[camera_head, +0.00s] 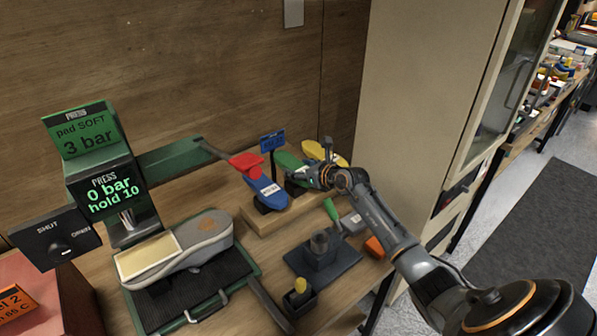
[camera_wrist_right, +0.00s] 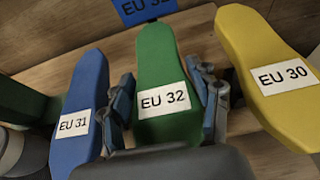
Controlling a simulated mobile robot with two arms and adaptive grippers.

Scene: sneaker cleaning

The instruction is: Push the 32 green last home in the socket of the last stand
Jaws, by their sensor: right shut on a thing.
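The green last (camera_head: 290,163) with the EU 32 label stands on the wooden rack, between a blue and a yellow last. In the right wrist view the green last (camera_wrist_right: 168,65) lies between the two fingers of my right gripper (camera_wrist_right: 168,108), which is shut on it. In the head view my right gripper (camera_head: 318,176) partly covers this last. The dark last stand (camera_head: 326,262) with its upright round post is on the bench in front of the rack, apart from the green last. My left gripper is not in view.
A blue last (camera_wrist_right: 82,110) labelled EU 31 and a yellow last (camera_wrist_right: 265,70) labelled EU 30 flank the fingers closely. A green-handled tool (camera_head: 331,210) and orange block (camera_head: 374,247) lie near the stand.

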